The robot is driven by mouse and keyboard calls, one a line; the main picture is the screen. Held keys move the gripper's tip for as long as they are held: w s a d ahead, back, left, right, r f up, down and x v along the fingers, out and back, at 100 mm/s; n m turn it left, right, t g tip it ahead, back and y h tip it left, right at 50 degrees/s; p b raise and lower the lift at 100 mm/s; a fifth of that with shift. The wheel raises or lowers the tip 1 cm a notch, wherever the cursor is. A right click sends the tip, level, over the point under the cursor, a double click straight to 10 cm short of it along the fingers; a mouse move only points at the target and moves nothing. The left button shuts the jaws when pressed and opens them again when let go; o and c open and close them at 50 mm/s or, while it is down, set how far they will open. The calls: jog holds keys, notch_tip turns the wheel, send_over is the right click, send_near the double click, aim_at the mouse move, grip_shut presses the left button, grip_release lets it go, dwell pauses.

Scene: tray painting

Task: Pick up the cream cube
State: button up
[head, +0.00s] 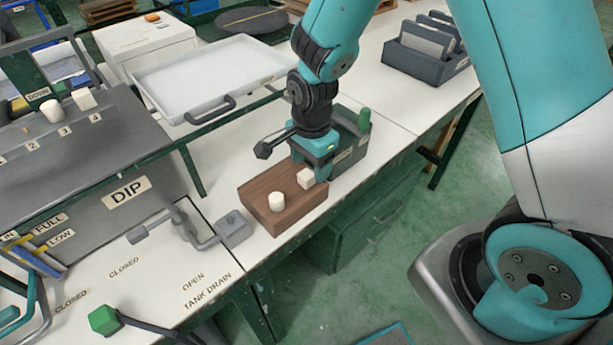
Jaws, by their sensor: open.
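A cream cube (306,180) sits on a brown wooden block (270,222) on the white bench, near the block's right end. A cream cylinder (276,201) stands on the same block, left of the cube and nearer the front. My gripper (317,172) points down over the right end of the block, close beside the cube, and partly covers the cube's far side. It is open. I cannot tell whether a finger touches the cube. Another cream cube (84,99) sits on the grey dip tank, beside another cream cylinder (52,110).
A dark green box (348,148) stands just behind my gripper. A grey lever (190,226) with a square end lies left of the block. A large white tray (215,75) is behind, and a dark rack of panels (428,50) is at the back right. Bench space right of the box is clear.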

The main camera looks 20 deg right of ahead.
aim_at(310, 171)
jog(key=shift+w+a+f, duration=0.1)
jog(key=shift+f, duration=1.45)
jog(key=c, duration=1)
jog(key=shift+r, duration=0.1)
